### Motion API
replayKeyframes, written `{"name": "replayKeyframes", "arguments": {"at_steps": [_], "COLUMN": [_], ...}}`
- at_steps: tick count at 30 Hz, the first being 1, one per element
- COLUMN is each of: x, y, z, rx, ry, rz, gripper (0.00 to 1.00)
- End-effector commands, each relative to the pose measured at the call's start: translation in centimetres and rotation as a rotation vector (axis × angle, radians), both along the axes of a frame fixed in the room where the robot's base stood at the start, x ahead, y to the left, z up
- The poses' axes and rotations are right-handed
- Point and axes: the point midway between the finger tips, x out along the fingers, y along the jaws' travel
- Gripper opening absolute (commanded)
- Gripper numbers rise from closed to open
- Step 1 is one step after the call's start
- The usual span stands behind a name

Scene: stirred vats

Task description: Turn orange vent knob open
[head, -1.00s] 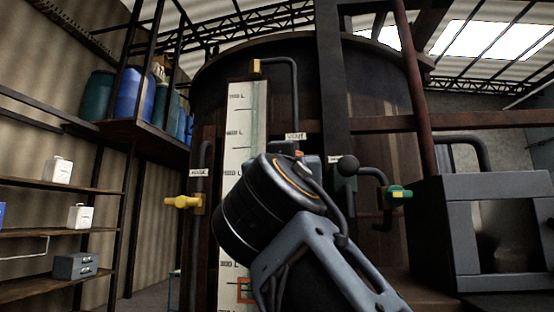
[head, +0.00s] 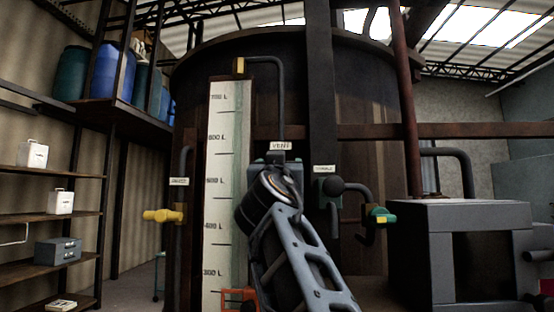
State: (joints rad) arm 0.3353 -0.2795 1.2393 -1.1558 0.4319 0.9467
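The white VENT label (head: 280,146) is on the dark vat (head: 365,95), right of the level gauge. Below it, the upper part of a grey-blue vent box (head: 262,167) shows, with a small dark block at its top. No orange knob is visible there; my arm covers the area just below the label. My arm's grey wrist and forearm rise from the bottom to the front of the box. My gripper's fingers are hidden behind the wrist, so I cannot tell whether they touch anything.
A white gauge (head: 222,190) with litre marks stands left of my arm, an orange marker (head: 238,298) low on it. A yellow valve handle (head: 163,215) is at left.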

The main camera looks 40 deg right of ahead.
Motion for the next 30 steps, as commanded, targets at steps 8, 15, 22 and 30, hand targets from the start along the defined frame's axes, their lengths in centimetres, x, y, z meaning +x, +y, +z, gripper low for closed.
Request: {"name": "replayKeyframes", "arguments": {"at_steps": [8,15,22,30], "x": [0.27,0.26,0.26,0.26], "y": [-0.34,-0.33,-0.32,-0.32], "z": [0.17,0.15,0.15,0.16], "rx": [0.000,0.000,0.000,-0.001], "ry": [0.000,0.000,0.000,0.001], "rz": [-0.001,-0.001,-0.001,-0.001], "gripper": [0.70,0.61,0.39,0.21]}}
